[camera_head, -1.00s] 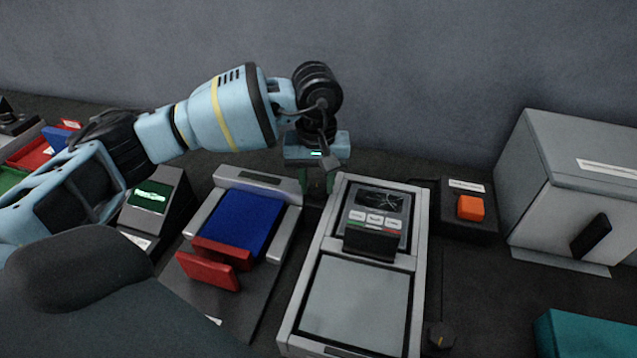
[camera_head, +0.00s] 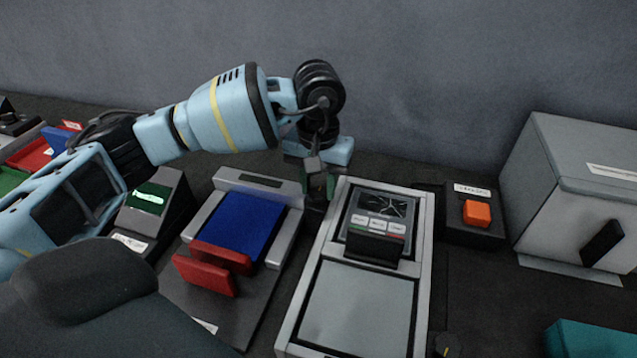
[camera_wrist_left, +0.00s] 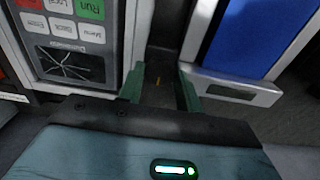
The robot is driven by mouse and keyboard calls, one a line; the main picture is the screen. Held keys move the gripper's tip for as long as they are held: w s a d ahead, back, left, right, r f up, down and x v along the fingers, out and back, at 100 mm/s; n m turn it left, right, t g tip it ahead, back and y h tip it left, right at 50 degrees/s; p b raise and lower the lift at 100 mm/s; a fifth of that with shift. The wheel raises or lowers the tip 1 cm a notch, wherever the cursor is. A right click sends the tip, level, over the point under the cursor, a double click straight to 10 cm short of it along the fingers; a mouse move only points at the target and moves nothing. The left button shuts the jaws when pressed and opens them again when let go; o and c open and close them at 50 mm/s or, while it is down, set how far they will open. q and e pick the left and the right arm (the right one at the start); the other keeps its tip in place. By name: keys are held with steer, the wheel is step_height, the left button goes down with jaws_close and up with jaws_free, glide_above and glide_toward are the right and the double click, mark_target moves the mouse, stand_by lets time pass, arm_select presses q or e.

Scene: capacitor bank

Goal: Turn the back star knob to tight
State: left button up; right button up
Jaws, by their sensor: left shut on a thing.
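My left gripper (camera_head: 317,188) reaches down in the gap between the blue-bedded fixture and the grey panel frame. In the left wrist view its green fingers (camera_wrist_left: 161,88) stand on both sides of a dark knob (camera_wrist_left: 158,92) with a small orange mark, and are shut on it. The knob is the back star knob; its outline is mostly hidden by the fingers, and in the head view I cannot make it out clearly. A second dark knob (camera_head: 444,346) with a yellow mark sits at the front, right of the panel frame. My right gripper is not in view.
The grey panel frame (camera_head: 428,230) with a button unit (camera_head: 376,225) stands close right of the gripper. The fixture (camera_head: 285,222) with blue bed and red jaws is close left. An orange button (camera_head: 477,213) and a grey cabinet (camera_head: 560,200) are further right.

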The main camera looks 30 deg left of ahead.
mark_target(319, 192)
arm_select(q)
steer(key=o, duration=1)
steer(key=shift+r, duration=3.95)
